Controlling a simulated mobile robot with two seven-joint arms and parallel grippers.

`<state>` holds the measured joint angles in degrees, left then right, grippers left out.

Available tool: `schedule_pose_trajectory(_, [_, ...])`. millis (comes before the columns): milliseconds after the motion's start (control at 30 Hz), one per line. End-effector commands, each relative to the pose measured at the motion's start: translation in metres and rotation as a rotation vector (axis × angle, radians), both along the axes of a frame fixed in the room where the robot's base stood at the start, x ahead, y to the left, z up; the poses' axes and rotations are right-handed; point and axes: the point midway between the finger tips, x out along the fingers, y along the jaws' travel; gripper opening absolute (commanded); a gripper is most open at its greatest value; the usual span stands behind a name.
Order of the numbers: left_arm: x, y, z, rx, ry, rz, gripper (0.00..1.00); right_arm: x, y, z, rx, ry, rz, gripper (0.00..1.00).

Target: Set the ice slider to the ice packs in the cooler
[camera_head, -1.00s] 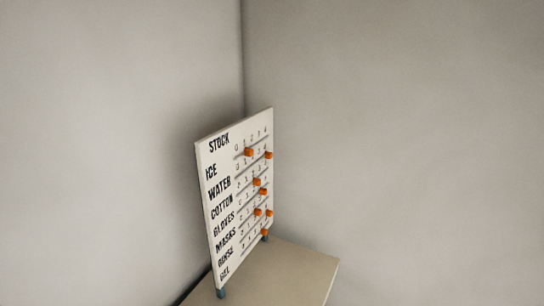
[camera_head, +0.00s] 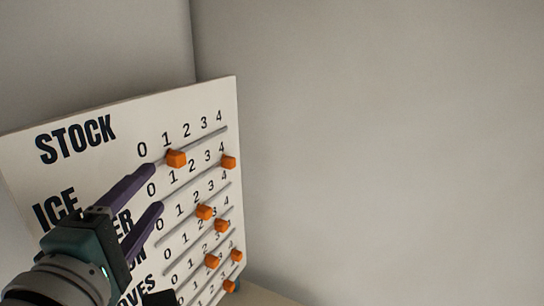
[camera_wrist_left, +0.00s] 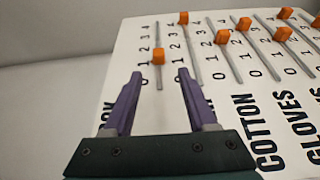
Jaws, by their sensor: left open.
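A white stock board (camera_head: 130,108) fills the left of the head view, with several labelled slots and orange sliders. The ice slider (camera_head: 176,158), an orange block in the top slot, sits near the 1 mark. It also shows in the left wrist view (camera_wrist_left: 158,57), near the 1. My left gripper (camera_head: 154,188) is open and in front of the board. In the left wrist view its purple fingers (camera_wrist_left: 159,78) point along the ice slot, one on each side of its line. The slider lies just beyond the fingertips, apart from them. The cooler and ice packs are not visible.
The water slider (camera_head: 229,162) is at the 4 end of the slot below. The cotton slider (camera_head: 204,212) and others sit lower. The board stands on a pale surface (camera_head: 262,297) near a wall corner. Space right of the board is clear.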

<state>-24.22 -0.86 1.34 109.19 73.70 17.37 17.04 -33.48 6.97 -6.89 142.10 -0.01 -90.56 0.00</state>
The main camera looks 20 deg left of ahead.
Motion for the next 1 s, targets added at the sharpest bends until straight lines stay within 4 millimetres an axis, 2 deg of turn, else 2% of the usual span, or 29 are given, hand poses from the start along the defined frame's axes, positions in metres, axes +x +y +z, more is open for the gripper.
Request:
schedule_pose_trajectory(33, [0.009,0.003,0.005,0.002,-0.003,0.0,0.57,-0.001,0.0,0.006,0.0,0.002,0.0,0.72])
schedule_pose_trajectory(200, [0.04,0.012,0.004,0.004,-0.004,-0.002,0.57,-0.001,0.0,0.01,0.0,0.002,-0.001,0.72])
schedule_pose_trajectory(400, [0.067,0.021,0.002,0.005,-0.002,-0.003,0.57,0.0,0.0,0.012,0.002,0.0,-0.002,0.72])
schedule_pose_trajectory(600, [0.078,0.025,0.001,0.004,0.0,-0.003,0.57,0.001,0.0,0.012,0.002,-0.003,-0.002,0.72])
schedule_pose_trajectory(833, [0.078,0.025,0.001,0.004,-0.001,-0.003,0.57,0.002,0.0,0.013,0.002,-0.004,-0.001,0.72])
schedule_pose_trajectory(1000, [0.078,0.025,0.001,0.004,0.0,-0.003,0.4,0.002,0.001,0.013,0.002,-0.005,-0.001,0.72])
